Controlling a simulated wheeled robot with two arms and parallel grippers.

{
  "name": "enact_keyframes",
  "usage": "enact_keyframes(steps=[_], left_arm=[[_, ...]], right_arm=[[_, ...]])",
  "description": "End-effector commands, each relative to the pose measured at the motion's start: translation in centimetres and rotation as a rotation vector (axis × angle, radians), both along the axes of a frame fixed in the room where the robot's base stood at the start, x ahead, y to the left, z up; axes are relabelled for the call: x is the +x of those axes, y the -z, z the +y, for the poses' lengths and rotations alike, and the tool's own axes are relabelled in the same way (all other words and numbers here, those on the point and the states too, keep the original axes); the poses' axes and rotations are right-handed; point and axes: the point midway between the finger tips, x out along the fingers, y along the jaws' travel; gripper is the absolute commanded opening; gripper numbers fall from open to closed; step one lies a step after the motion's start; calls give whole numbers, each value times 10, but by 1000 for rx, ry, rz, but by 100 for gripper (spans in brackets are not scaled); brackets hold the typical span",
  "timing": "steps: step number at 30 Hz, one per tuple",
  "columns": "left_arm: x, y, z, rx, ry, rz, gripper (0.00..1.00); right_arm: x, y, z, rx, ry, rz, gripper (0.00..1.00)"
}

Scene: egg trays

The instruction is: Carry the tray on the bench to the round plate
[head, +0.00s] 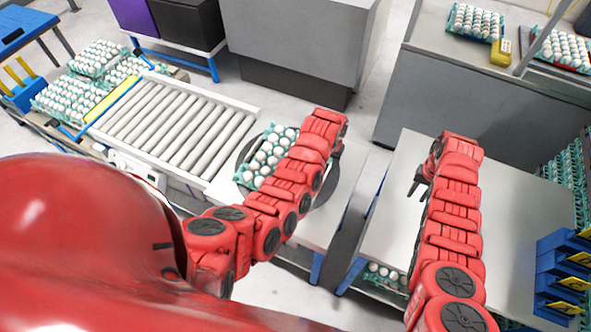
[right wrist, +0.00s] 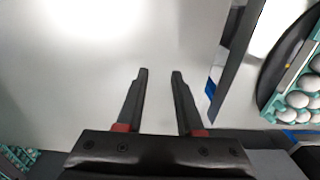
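A teal tray of white eggs (head: 243,178) sits on the dark round plate (head: 327,188) on the table at the end of the roller conveyor. My left arm crosses over it and hides part of both. My left gripper (head: 337,152) is at the plate's right side, mostly hidden by its own wrist. The right wrist view shows the tray (right wrist: 271,106) on the black plate (right wrist: 284,62) at the right edge. My right gripper (head: 418,186) is over the grey bench (head: 385,235). In the right wrist view its fingers (right wrist: 159,75) are apart with nothing between them.
The bench top is bare where visible. A narrow gap separates it from the plate's table. Egg trays (head: 372,272) show low beneath the bench. Blue bins (head: 560,265) and stacked trays stand at the right. The roller conveyor (head: 175,125) and more egg trays (head: 66,100) are at the left.

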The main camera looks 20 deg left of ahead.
Motion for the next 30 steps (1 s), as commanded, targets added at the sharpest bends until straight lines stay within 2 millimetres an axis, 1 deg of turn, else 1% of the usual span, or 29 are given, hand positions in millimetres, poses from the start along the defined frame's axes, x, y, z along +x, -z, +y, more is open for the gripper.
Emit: enact_keyframes(steps=[5, 9, 12, 14, 16, 21, 24, 30], left_arm=[[0, 0, 1, 1, -1, 0, 36], [0, 0, 0, 0, 0, 0, 36], [0, 0, 0, 0, 0, 0, 36], [0, 0, 0, 0, 0, 0, 36], [0, 0, 0, 0, 0, 0, 36], [0, 0, 0, 0, 0, 0, 36], [0, 0, 0, 0, 0, 0, 36], [0, 0, 0, 0, 0, 0, 36]], right_arm=[[2, -14, 1, 1, -1, -6, 36], [1, -31, 2, -1, -3, -7, 36], [3, -51, 3, 2, -2, -10, 36], [1, -60, 4, 2, -2, -6, 36], [3, -76, 5, 3, -2, -8, 36], [2, -104, 6, 3, -1, -5, 36], [2, -113, 6, 4, -1, -6, 36], [1, -118, 6, 3, 0, -1, 36]])
